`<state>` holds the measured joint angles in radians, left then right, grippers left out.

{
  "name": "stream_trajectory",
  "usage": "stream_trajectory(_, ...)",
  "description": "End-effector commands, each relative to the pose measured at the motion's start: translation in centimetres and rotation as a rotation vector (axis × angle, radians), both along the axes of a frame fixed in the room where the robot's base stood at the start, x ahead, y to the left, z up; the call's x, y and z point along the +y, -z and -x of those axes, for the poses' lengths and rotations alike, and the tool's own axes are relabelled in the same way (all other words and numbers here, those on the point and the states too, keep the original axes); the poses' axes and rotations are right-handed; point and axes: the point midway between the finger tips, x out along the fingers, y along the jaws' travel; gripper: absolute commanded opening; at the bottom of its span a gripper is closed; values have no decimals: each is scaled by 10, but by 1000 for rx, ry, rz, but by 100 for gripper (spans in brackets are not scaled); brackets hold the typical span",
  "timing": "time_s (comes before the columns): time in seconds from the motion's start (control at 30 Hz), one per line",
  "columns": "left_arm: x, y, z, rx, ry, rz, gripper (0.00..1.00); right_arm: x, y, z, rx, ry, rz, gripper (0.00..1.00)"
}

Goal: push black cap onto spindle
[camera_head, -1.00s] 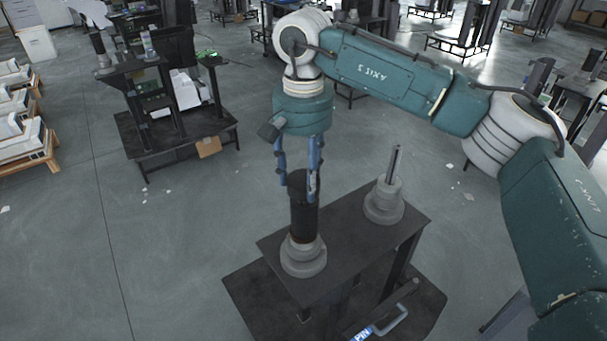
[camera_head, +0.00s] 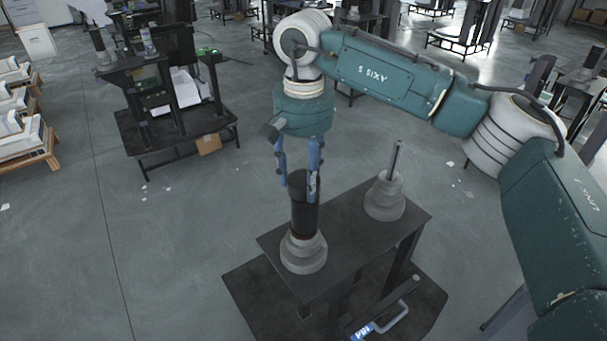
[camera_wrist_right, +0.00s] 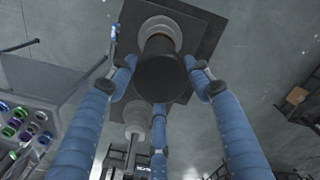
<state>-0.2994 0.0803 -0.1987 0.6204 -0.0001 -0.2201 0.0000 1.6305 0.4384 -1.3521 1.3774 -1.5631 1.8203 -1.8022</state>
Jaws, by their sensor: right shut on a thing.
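The black cap (camera_head: 304,206) is a dark upright cylinder over the left grey stepped base (camera_head: 303,253) on a dark stand (camera_head: 345,242). Its lower end meets the top of that base, and any spindle inside it is hidden. My right gripper (camera_head: 312,186) comes down from above, its blue fingers shut around the cap's upper part. In the right wrist view the cap (camera_wrist_right: 160,74) sits between the blue fingers, with the grey base beyond it. A second grey base with a bare upright spindle (camera_head: 396,165) stands on the right of the stand. My left gripper is not in view.
A pin tool with a grey handle (camera_head: 395,318) lies on the stand's lower plate. A dark workbench (camera_head: 170,130) stands at the back left. The right wrist view shows a rack of coloured round items (camera_wrist_right: 25,128) at the left. Open floor surrounds the stand.

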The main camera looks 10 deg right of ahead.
Motion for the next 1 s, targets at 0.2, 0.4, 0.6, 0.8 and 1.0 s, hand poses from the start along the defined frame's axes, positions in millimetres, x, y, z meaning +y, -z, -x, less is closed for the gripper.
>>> stream_trajectory(0.2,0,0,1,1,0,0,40,0,0,0,0,0,-1,22)
stream_trajectory(0.4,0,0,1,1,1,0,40,0,0,0,0,0,0,22)
stream_trajectory(0.6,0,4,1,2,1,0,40,0,5,0,0,0,0,22)
stream_trajectory(0.8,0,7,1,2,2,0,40,0,9,0,0,0,0,22)
stream_trajectory(1.0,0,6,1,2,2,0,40,0,9,0,0,0,0,22)
